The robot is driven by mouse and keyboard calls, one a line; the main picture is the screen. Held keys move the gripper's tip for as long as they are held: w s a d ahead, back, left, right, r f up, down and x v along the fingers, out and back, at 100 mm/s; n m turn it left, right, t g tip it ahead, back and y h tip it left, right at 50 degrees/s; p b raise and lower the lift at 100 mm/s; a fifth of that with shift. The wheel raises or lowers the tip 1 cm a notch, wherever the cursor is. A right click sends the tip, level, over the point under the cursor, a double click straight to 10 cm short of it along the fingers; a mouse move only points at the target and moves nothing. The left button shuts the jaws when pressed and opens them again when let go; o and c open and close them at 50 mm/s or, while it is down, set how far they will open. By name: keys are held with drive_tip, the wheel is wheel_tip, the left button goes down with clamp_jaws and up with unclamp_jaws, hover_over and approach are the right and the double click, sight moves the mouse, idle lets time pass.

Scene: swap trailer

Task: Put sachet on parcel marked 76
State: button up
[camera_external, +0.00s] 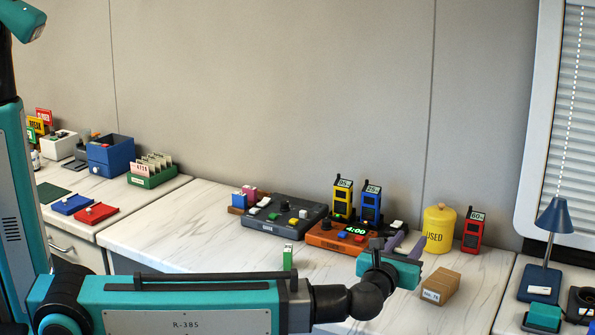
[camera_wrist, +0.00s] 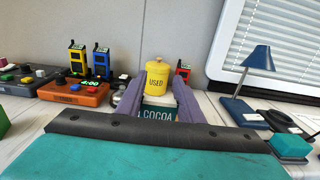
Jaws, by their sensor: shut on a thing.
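In the wrist view, my gripper (camera_wrist: 157,92) has its two purple fingers on either side of a teal sachet (camera_wrist: 156,115) lettered COCOA. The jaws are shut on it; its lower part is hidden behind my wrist. In the external view, my gripper (camera_external: 403,244) is over the white table, in front of the orange console and left of the yellow tin. The sachet cannot be made out clearly there. The brown cardboard parcel (camera_external: 445,283) lies on the table to the right of and nearer than my gripper; its small white label seems to read No. 76. It does not show in the wrist view.
A yellow tin marked USED (camera_external: 439,230) and a red radio (camera_external: 473,233) stand behind the parcel. The orange console (camera_external: 328,237) and dark console (camera_external: 283,219) sit to the left, with yellow and blue radios behind. A blue lamp (camera_external: 541,281) stands at right.

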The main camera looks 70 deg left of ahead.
drive_tip(key=w, duration=0.4)
drive_tip(key=w+a, duration=0.1)
drive_tip(key=w, duration=0.3)
drive_tip(key=w+f, duration=0.1)
drive_tip(key=w, duration=0.3)
drive_tip(key=shift+w+a, duration=0.1)
drive_tip(key=shift+a, duration=0.1)
drive_tip(key=shift+f, duration=0.1)
drive_tip(key=shift+f, duration=1.65)
drive_tip(key=shift+f, duration=0.2)
drive_tip(key=o, duration=1)
drive_tip(key=shift+r, duration=0.1)
